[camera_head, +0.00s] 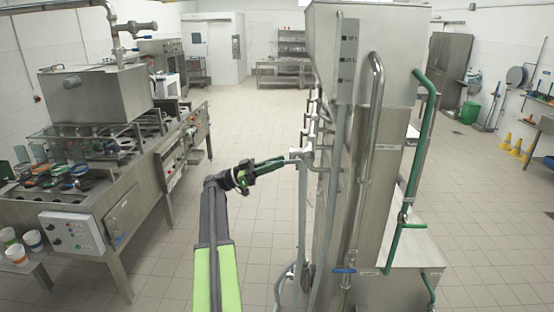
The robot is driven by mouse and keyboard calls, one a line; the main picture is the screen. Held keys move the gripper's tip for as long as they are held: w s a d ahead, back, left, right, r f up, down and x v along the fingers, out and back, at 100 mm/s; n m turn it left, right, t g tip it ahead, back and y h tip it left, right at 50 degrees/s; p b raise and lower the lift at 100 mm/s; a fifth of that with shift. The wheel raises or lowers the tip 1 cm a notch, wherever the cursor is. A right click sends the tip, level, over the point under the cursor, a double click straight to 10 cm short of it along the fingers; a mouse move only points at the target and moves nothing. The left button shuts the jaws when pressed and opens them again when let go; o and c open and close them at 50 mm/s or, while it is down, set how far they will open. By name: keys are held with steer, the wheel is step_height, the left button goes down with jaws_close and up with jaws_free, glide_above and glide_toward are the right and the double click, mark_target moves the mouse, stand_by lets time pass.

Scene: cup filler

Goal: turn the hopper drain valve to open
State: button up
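My arm reaches forward from the bottom of the view, and its wrist bends to the right. My gripper (292,161) is at the left side of a tall stainless steel unit. Its tip is at or very near a small metal valve fitting (308,158) on a pipe there. The picture is too small to tell whether they touch, whether the fingers are open or shut, or how the valve's handle stands. A blue-handled valve (343,271) sits low on the same unit. Nothing visible labels either as the hopper drain valve.
The tall steel unit (345,150) carries grey and green pipes (420,130). At left is a cup-filling machine with a steel hopper (95,97) and a control box (70,232). Cups (32,240) stand at lower left. The tiled floor (250,115) between is clear.

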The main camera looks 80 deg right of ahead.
steer(key=shift+s, duration=0.15)
jaws_close()
stand_by(1.4)
